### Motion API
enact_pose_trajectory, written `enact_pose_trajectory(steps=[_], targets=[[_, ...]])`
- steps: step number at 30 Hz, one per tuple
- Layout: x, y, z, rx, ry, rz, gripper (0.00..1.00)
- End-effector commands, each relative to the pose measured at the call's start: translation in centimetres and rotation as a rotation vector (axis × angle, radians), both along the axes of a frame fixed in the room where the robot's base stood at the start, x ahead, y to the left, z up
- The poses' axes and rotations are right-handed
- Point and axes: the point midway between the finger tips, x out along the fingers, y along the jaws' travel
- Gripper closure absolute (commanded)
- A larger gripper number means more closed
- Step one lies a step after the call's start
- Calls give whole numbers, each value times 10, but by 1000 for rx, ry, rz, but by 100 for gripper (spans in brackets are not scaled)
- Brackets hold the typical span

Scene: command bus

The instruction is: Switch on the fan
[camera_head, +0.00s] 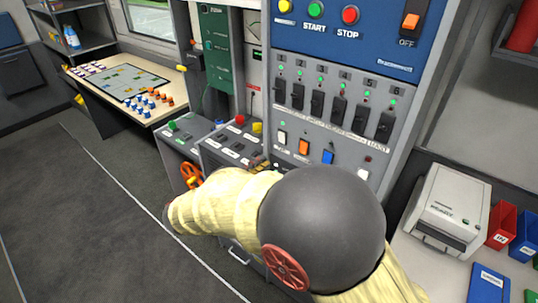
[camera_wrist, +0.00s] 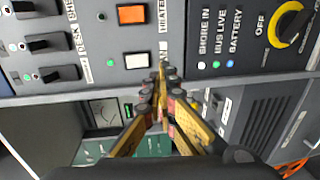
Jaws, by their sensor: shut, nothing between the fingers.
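In the wrist view a white rocker switch (camera_wrist: 136,61) sits on the grey panel beside an orange rocker (camera_wrist: 131,14) labelled HEATER. A small light (camera_wrist: 110,62) by the white rocker looks green. The white rocker's own label is mostly hidden behind my fingertips, so I cannot read fan on it. My gripper (camera_wrist: 160,72) is shut and empty, its tips just right of the white rocker; I cannot tell whether they touch the panel. In the head view the white rocker (camera_head: 282,137) is left of the orange one (camera_head: 303,146), and my arm covers the area below.
A blue rocker (camera_head: 327,157) and a row of black breakers (camera_head: 317,102) are close by. In the wrist view a yellow-ringed rotary knob (camera_wrist: 290,25) is at right. Consoles (camera_head: 180,145) with buttons stand left; a printer (camera_head: 447,210) stands right.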

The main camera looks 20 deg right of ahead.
Motion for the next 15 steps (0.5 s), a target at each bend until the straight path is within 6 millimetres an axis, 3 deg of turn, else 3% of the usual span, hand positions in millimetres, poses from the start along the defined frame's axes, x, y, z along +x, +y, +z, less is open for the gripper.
enact_pose_trajectory(steps=[6, 15], targets=[[-24, 34, -3, -1, 1, 3, 100], [-36, 49, -8, -1, 1, 0, 100]])
